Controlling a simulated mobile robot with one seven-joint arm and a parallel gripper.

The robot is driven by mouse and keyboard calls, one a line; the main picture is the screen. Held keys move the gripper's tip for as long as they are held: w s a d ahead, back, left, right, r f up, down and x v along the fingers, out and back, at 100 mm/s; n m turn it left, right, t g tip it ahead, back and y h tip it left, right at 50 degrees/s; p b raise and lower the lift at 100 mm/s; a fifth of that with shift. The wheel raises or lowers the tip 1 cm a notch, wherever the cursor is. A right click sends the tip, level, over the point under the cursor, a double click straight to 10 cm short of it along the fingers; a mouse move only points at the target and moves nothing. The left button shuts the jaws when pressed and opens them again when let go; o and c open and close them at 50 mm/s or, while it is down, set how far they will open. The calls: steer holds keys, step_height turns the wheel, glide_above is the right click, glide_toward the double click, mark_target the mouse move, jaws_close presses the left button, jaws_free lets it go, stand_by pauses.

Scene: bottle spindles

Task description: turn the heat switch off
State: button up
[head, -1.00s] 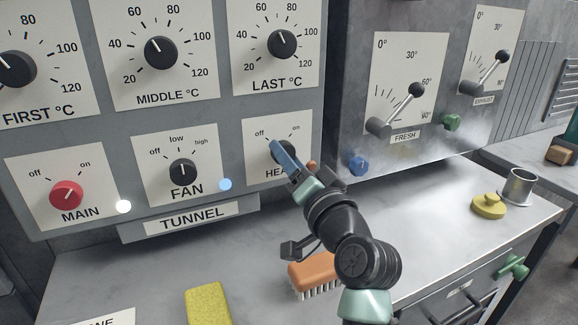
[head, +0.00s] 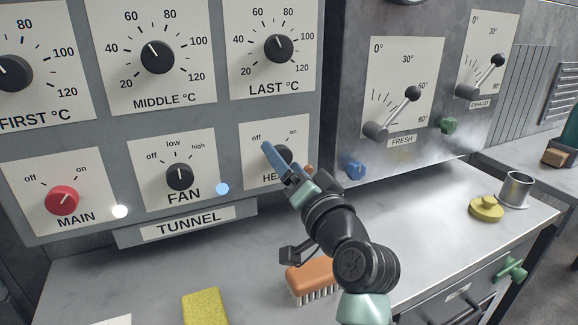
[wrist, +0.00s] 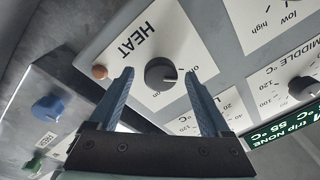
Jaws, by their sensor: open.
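The heat switch (head: 285,152) is a black round knob on a white plate with "off" at upper left and "on" at upper right. In the head view my gripper partly covers it and its label. My gripper (head: 279,157) is open, with one blue finger in front of the knob's left side; the other finger is mostly hidden. In the wrist view the knob (wrist: 161,74) shows between the two spread fingers of my gripper (wrist: 159,77), with no clear contact. A pale mark on the knob seems to face the "on" side, but it is small.
An orange lamp (wrist: 99,72) sits beside the heat plate. The fan knob (head: 180,177) and red main knob (head: 62,201) are to the left. A blue knob (head: 355,169) is on the cabinet at right. A brush (head: 311,277) and yellow sponge (head: 206,307) lie on the bench below.

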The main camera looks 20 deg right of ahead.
steer(key=s+f, duration=0.1)
steer(key=s, duration=1.2)
steer(key=shift+d+f+p, duration=0.15)
steer(key=shift+d+p, duration=0.1)
steer(key=shift+p, duration=0.2)
steer(key=shift+w, duration=0.1)
